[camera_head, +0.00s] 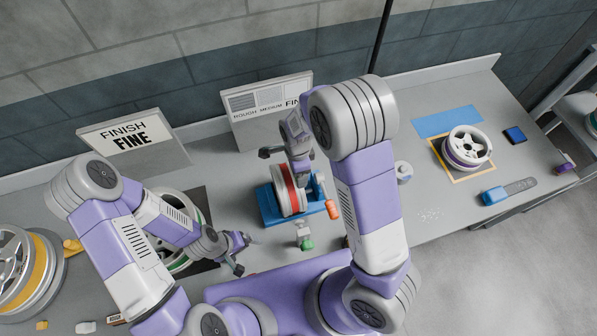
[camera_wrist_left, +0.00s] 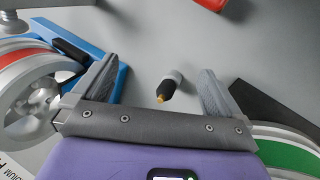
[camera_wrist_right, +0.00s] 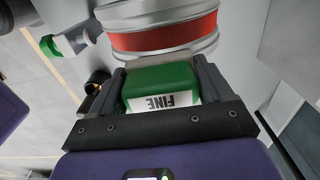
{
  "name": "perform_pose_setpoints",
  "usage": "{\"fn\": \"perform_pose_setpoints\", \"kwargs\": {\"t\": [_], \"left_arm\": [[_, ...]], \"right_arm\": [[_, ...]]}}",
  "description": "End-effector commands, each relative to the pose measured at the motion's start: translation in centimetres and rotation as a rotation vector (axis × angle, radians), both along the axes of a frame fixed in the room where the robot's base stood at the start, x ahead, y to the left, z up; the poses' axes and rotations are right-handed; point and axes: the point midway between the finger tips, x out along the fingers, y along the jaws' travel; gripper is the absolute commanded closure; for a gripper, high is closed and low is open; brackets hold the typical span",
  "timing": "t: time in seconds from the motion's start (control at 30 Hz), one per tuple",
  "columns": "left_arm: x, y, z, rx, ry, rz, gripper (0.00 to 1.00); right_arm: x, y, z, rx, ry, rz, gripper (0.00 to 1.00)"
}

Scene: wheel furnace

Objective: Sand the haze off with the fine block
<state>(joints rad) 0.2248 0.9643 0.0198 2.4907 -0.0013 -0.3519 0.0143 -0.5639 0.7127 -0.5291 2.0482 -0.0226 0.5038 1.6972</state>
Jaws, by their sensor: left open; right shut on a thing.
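My right gripper (camera_wrist_right: 160,95) is shut on a green block (camera_wrist_right: 158,82) with a white label reading FINE. The block's far edge is right at the rim of a silver wheel with a red band (camera_wrist_right: 165,38); I cannot tell whether they touch. In the head view this wheel (camera_head: 289,192) stands upright in a blue stand (camera_head: 268,208), with my right gripper (camera_head: 297,158) at its upper side; the block is hidden there. My left gripper (camera_head: 238,254) is open and empty, low over the bench left of the stand. It also shows in the left wrist view (camera_wrist_left: 152,88).
A sign reads FINISH FINE (camera_head: 130,135); another (camera_head: 265,110) reads ROUGH, MEDIUM. A green-banded wheel (camera_wrist_left: 285,148) lies near my left gripper, a yellow-banded wheel (camera_head: 38,270) at far left. A white wheel (camera_head: 468,145) and a blue-handled tool (camera_head: 505,192) lie right. An orange-handled part (camera_head: 333,210) is beside the stand.

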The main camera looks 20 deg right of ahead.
Motion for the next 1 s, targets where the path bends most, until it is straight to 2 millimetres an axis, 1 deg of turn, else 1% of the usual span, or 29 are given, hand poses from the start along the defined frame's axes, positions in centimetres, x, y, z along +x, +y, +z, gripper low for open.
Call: {"fn": "perform_pose_setpoints", "kwargs": {"t": [0.4, 0.53, 0.77, 1.0], "left_arm": [[0.0, 0.0, 0.1, 0.0, 0.0, 0.0, 0.0], [0.0, 0.0, 0.1, 0.0, 0.0, 0.0, 0.0], [0.0, 0.0, 0.2, 0.0, 0.0, 0.0, 0.0], [0.0, 0.0, 0.3, 0.0, 0.0, 0.0, 0.0]], "right_arm": [[2.5, 0.1, 0.1, 0.0, -0.002, 0.001, 0.45], [2.8, 0.1, 0.1, 0.001, -0.002, 0.001, 0.45], [2.4, 0.1, 0.1, 0.001, -0.001, 0.002, 0.45], [1.0, 0.1, 0.0, 0.001, -0.001, 0.002, 0.45]]}}
